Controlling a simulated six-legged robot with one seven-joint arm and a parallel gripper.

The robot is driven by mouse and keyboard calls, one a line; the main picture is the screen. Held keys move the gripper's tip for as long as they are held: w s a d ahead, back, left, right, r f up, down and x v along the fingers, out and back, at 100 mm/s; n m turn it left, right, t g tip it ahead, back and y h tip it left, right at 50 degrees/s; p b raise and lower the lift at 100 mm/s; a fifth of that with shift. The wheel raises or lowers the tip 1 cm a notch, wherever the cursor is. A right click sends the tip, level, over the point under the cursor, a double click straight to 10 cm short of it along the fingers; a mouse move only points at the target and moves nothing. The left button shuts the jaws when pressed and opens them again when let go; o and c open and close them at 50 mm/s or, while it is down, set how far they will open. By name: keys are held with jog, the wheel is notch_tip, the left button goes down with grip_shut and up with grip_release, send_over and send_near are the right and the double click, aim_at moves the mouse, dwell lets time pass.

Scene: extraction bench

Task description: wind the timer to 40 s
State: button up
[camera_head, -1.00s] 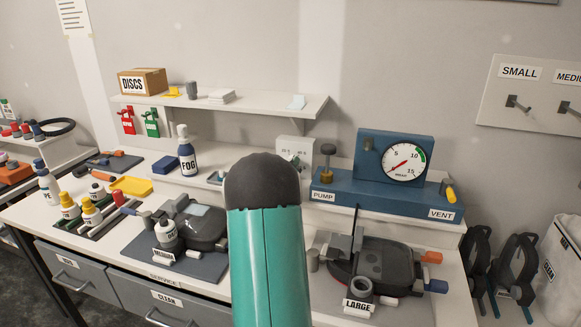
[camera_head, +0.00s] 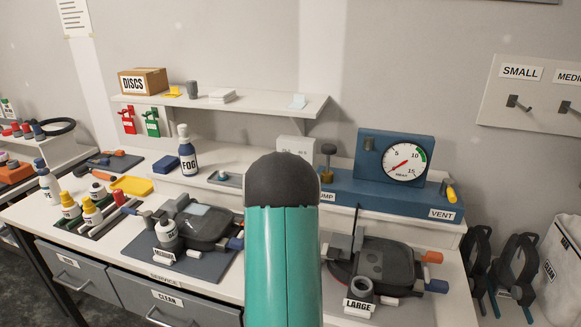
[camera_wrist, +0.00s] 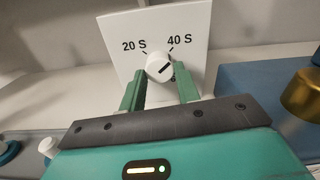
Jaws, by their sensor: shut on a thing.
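The timer (camera_wrist: 189,24) is an upright white panel marked 20 S on the left and 40 S on the right. Its round white knob (camera_wrist: 157,60) carries a short black mark, which slants up to the right on the 40 S side. I cannot tell whether it lines up exactly with the 40 S tick. My gripper (camera_wrist: 160,70) is shut on the knob, with one green finger on each side. In the head view only the top of the timer (camera_head: 296,146) shows; my arm hides its dial and my gripper.
Right of the timer stands the blue pump unit (camera_head: 395,200) with a round gauge and a brass knob (camera_head: 327,176). A FOG bottle (camera_head: 186,155) stands to the left. A shelf (camera_head: 270,106) hangs behind. Masks lie on the front of the bench.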

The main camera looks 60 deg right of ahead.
dwell(0.4)
jog(key=o, duration=1)
jog(key=shift+a, duration=0.1)
jog(key=a, duration=0.4)
jog(key=s+a, duration=0.1)
jog(key=a, duration=0.4)
jog(key=s+a, duration=0.1)
jog(key=a, duration=0.3)
jog(key=shift+a, duration=0.25)
